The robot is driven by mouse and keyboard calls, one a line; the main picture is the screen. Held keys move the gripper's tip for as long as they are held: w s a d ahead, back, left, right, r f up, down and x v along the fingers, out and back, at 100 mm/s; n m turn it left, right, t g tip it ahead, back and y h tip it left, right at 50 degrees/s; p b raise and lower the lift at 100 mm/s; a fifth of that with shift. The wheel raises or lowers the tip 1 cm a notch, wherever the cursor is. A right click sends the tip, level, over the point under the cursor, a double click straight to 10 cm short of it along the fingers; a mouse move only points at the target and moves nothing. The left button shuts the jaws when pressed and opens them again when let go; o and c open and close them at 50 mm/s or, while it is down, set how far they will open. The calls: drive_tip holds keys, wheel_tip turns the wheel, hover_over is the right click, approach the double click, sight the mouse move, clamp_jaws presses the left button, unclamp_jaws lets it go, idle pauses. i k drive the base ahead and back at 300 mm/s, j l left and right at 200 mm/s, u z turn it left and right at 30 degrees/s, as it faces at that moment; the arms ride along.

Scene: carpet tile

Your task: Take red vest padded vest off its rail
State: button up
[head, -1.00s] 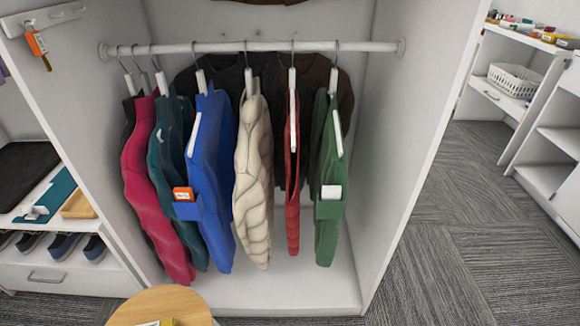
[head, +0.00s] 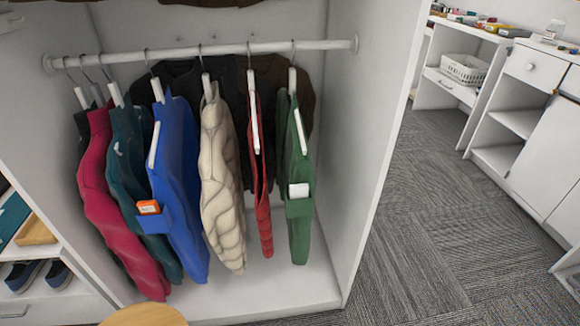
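A thin red vest (head: 264,205) hangs edge-on from the white rail (head: 215,52) in the open wardrobe, between a cream quilted vest (head: 222,180) on its left and a green garment (head: 299,225) on its right. Its white hanger (head: 254,110) shows above and along it, with the hook over the rail. I cannot tell from the view which of the two reds is the named one. My gripper is not in view.
A blue garment (head: 180,190) with an orange tag hangs left of the cream vest. A round wooden top (head: 145,316) stands in front at the bottom left. Carpet (head: 410,240) is clear to the right, before white shelves (head: 515,125) and a basket (head: 464,69).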

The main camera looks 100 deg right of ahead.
sight(262, 210)
drive_tip(key=k+l+z, duration=0.3)
drive_tip(key=k, duration=0.35)
drive_tip(key=k+l+z, duration=0.3)
drive_tip(key=k+l, duration=0.2)
drive_tip(key=k, duration=0.1)
